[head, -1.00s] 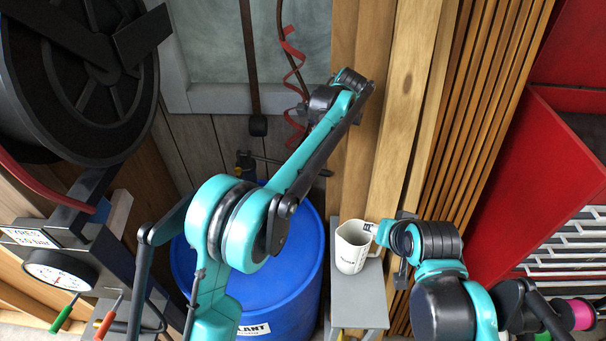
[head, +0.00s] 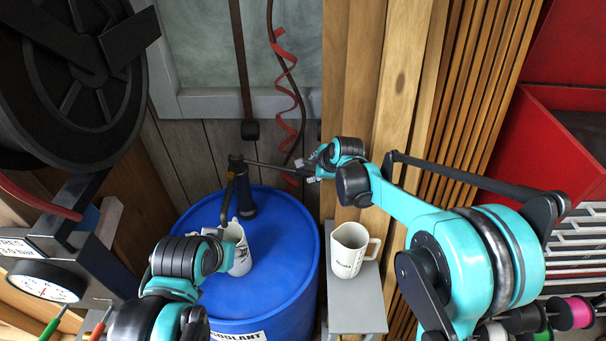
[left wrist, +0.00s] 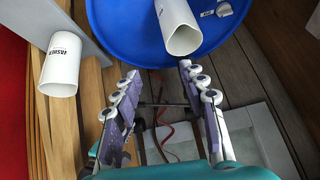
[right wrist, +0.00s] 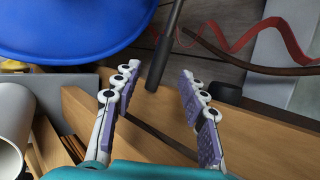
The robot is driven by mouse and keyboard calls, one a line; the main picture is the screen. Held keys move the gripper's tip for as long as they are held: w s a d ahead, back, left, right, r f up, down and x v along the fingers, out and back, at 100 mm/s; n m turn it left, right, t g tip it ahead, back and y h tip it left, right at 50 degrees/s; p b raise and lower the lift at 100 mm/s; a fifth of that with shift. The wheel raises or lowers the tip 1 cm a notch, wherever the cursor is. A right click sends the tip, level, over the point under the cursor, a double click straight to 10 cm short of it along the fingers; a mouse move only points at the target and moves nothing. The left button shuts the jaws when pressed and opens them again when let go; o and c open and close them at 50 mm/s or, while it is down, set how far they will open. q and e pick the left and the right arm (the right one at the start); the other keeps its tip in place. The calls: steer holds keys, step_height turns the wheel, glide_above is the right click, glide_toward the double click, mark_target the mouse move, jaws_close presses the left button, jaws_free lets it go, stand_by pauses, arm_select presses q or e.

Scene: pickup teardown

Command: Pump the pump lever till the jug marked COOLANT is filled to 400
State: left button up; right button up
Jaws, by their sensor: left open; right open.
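The blue drum (head: 285,285) has a label ending in "OOLANT". The dark pump (head: 244,200) stands on it, its pump lever (head: 275,165) pointing right. My right gripper (head: 312,168) is open around the lever's end; the right wrist view shows the dark lever grip (right wrist: 158,65) between the spread fingers, which are not closed on it. A white jug (head: 240,258) stands on the drum near the pump; its marking and fill level cannot be read. My left gripper (left wrist: 160,85) is open, its fingertips just short of this jug, which also shows in the left wrist view (left wrist: 180,28).
A second white jug (head: 348,252), lettered "ASHER" in the left wrist view (left wrist: 62,65), stands on a grey stand (head: 355,312) right of the drum. A red coiled hose (head: 290,95) hangs behind. A hose reel (head: 75,75) and gauge (head: 45,282) are at left.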

mark_target(304, 172)
steer(key=shift+m, duration=0.5)
steer(key=x, duration=1)
steer(key=shift+w+a+r+b, duration=0.1)
steer(key=shift+a+b, duration=0.2)
arm_select(q)
steer(key=shift+s+a+f+n, duration=0.1)
steer(key=shift+s+f+n, duration=0.15)
steer(key=shift+s+f, duration=0.3)
steer(key=shift+s+a+f+n, duration=0.1)
steer(key=shift+s+f+n, duration=0.2)
steer(key=shift+f, duration=0.4)
arm_select(e)
jaws_close()
